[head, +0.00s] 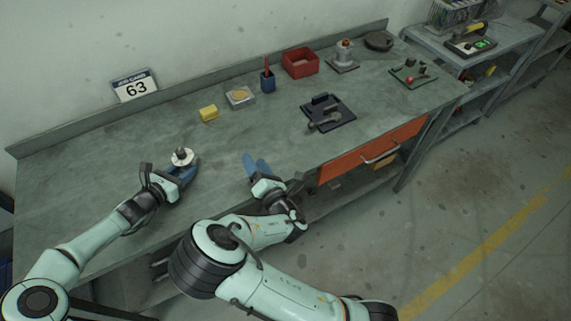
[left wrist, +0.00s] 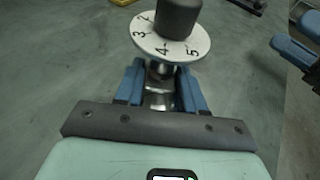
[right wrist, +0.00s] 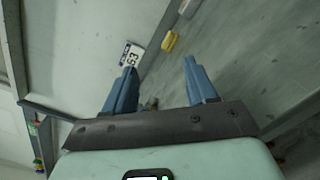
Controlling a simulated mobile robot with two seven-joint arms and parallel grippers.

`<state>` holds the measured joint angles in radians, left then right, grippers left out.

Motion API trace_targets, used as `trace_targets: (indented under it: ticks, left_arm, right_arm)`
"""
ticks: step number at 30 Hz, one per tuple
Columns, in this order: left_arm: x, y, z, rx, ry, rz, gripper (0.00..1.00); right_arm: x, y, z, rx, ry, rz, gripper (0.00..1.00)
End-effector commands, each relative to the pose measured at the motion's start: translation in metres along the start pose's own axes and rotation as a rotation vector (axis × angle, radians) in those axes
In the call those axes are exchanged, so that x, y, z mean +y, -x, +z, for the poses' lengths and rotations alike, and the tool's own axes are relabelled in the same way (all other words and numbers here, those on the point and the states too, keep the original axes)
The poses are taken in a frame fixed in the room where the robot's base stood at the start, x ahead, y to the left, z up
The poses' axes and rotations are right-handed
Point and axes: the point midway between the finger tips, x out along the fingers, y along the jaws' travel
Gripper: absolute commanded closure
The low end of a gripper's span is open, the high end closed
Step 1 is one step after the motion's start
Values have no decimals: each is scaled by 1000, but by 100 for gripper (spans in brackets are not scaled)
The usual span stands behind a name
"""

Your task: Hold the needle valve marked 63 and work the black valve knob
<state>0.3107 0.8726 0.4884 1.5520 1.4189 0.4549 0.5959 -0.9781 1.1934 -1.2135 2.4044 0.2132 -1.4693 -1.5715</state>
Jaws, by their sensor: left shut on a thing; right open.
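The needle valve (head: 182,163) stands near the left front of the grey workbench, with a white numbered dial (left wrist: 171,48) around its top. The black valve knob (head: 181,151) sits above the dial; it also shows in the left wrist view (left wrist: 178,16). My left gripper (head: 180,174) is shut on the valve's metal body below the dial, as the left wrist view shows. My right gripper (head: 257,164) is open and empty, to the right of the valve and apart from it. A card reading 63 (head: 135,86) stands at the wall; the right wrist view shows it too (right wrist: 131,56).
A yellow block (head: 209,113), a clear-sided tray (head: 240,97), a blue cup (head: 267,81) and a red bin (head: 300,63) stand along the back. A dark plate with a clamp-like tool (head: 328,113) lies right of centre. The bench between the valve and yellow block is clear.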

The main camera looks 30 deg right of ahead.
Motion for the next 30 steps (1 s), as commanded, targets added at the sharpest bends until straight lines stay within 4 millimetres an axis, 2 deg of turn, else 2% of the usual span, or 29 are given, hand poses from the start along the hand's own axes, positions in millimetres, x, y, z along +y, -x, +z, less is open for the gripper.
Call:
trace_targets:
  ticks: [6, 12, 19, 30]
  left_arm:
    - [0, 0, 2, -4, -1, -1, 78]
    - [0, 0, 2, -4, -1, 0, 78]
    - [0, 0, 2, -4, -1, 0, 78]
    - [0, 0, 2, -4, -1, -1, 78]
  right_arm:
    - [-30, 16, 28, -87, -242, -43, 44]
    - [-48, 28, 46, -151, -408, -55, 44]
    - [-55, 33, 53, -181, -488, -55, 44]
    - [-55, 33, 54, -182, -491, -54, 44]
